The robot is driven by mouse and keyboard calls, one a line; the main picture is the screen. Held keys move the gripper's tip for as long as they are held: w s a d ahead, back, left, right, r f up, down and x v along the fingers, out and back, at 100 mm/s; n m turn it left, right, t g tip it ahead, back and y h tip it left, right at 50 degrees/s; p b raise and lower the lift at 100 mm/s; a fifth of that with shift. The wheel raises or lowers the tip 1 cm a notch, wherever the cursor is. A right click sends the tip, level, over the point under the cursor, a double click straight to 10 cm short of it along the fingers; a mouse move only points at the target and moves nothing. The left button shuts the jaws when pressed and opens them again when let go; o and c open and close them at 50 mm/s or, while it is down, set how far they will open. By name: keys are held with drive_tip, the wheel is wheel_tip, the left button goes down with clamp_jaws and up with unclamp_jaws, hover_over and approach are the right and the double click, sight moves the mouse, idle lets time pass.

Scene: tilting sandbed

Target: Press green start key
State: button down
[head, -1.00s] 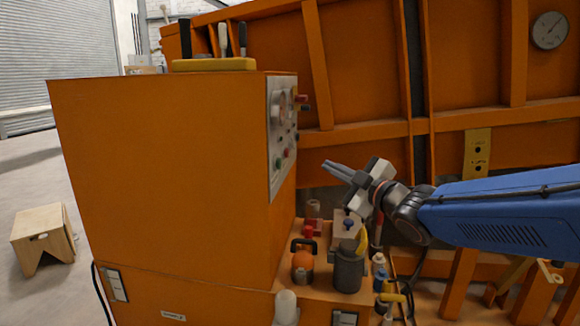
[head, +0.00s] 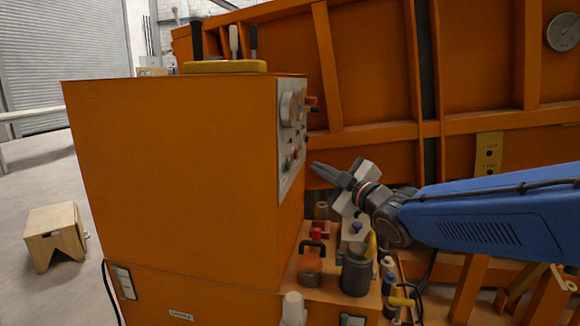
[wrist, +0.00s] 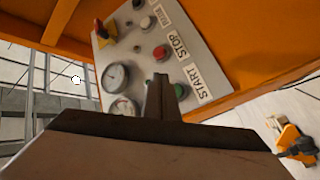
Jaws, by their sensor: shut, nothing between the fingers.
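The green start key (wrist: 180,91) sits on the grey control panel (wrist: 138,72) beside the START label (wrist: 197,84), partly covered by my fingertips in the wrist view. In the head view the green key (head: 288,163) shows edge-on, low on the panel. My gripper (head: 314,167) is shut and empty, its tip pointing left at the panel, a small gap right of the key. In the wrist view my gripper's tips (wrist: 160,82) lie just left of the green key; contact cannot be told. The red key (wrist: 161,53) by the STOP label (wrist: 178,45) is above.
Two dial gauges (wrist: 115,77) and a red-and-yellow switch (wrist: 102,31) share the panel. The orange cabinet (head: 170,180) stands left.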

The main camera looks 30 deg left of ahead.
drive_tip(key=shift+s+a, duration=0.25)
drive_tip(key=shift+a, duration=0.7)
drive_tip(key=shift+s+a, duration=0.2)
drive_tip(key=shift+a, duration=0.7)
drive_tip(key=shift+a, duration=0.1)
idle(0.6)
drive_tip(key=shift+s+a, duration=0.1)
drive_tip(key=shift+a, duration=0.2)
drive_tip(key=shift+s+a, duration=0.15)
drive_tip(key=shift+a, duration=0.35)
idle(0.9)
drive_tip(key=shift+d, duration=0.2)
drive_tip(key=shift+w+d, duration=0.25)
drive_tip(key=shift+d, duration=0.45)
drive_tip(key=shift+w+d, duration=0.2)
drive_tip(key=shift+d, duration=0.6)
drive_tip(key=shift+w+d, duration=0.15)
drive_tip(key=shift+d, duration=0.7)
drive_tip(key=shift+w+d, duration=0.2)
drive_tip(key=shift+d, duration=0.6)
